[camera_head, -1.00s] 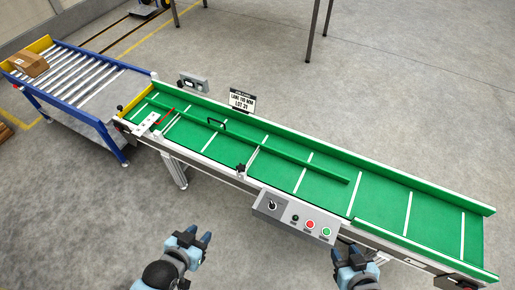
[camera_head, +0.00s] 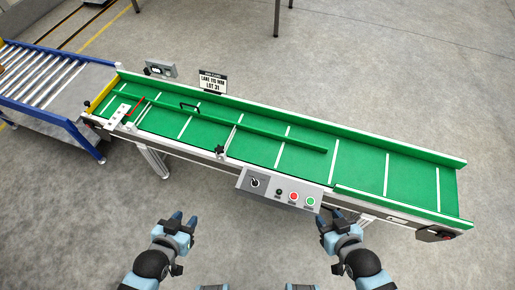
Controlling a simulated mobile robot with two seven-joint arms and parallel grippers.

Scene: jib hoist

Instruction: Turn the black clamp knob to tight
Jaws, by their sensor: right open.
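A black star-shaped clamp knob (camera_head: 220,150) stands on the near rail of the green conveyor (camera_head: 360,170), at the end of a thin cross rod. The rod runs to the green guide bar (camera_head: 265,134) above the belt. How tight the knob is cannot be seen. My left gripper (camera_head: 184,220) is open and empty, in front of the conveyor, below and left of the knob in the picture. My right gripper (camera_head: 333,217) is open and empty near the conveyor's front edge, right of the control box. Both are apart from the knob.
A grey control box (camera_head: 279,190) with a black switch and red and green buttons juts out from the near side, right of the knob. A sign (camera_head: 212,83) stands behind the belt. A blue roller table (camera_head: 50,90) adjoins at left. The floor in front is clear.

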